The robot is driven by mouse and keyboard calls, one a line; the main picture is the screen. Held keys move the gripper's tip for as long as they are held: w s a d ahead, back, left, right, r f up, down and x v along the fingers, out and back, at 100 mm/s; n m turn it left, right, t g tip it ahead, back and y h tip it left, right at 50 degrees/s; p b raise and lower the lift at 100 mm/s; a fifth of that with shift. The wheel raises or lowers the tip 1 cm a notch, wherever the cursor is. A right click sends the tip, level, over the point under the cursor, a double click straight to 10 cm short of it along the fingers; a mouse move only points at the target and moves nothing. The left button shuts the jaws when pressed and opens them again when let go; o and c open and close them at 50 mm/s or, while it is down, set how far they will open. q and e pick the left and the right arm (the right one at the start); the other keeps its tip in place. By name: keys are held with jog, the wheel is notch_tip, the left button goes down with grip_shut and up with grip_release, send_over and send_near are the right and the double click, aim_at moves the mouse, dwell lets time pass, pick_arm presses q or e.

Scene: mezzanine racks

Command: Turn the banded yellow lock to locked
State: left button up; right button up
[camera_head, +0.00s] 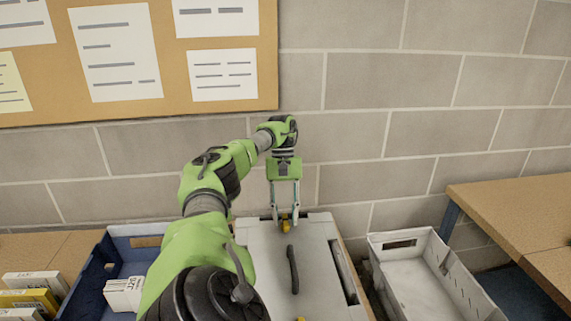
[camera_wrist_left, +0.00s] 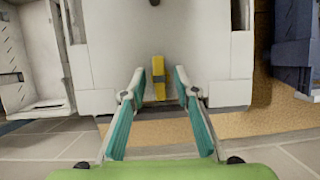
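A pale grey case (camera_head: 258,262) with a dark handle (camera_head: 293,269) lies below the wall. A small yellow lock (camera_head: 285,226) sits at its far edge; it also shows in the left wrist view (camera_wrist_left: 158,70), upright in the picture with a darker band across it. My left gripper (camera_head: 285,219) points down at this lock. Its two fingers are open, one on each side of the lock, with gaps visible in the left wrist view (camera_wrist_left: 160,90). A second yellow piece (camera_head: 300,319) just shows at the bottom edge of the head view. My right gripper is not in view.
A blue crate (camera_head: 88,268) with small boxes stands left of the case, and a white, seemingly empty bin (camera_head: 400,238) stands right. A block wall (camera_head: 375,130) with a pinboard (camera_head: 170,60) rises close behind. A wooden table (camera_head: 510,205) is at far right.

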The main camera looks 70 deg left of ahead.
pick_arm(q)
jog(key=shift+v, duration=3.75)
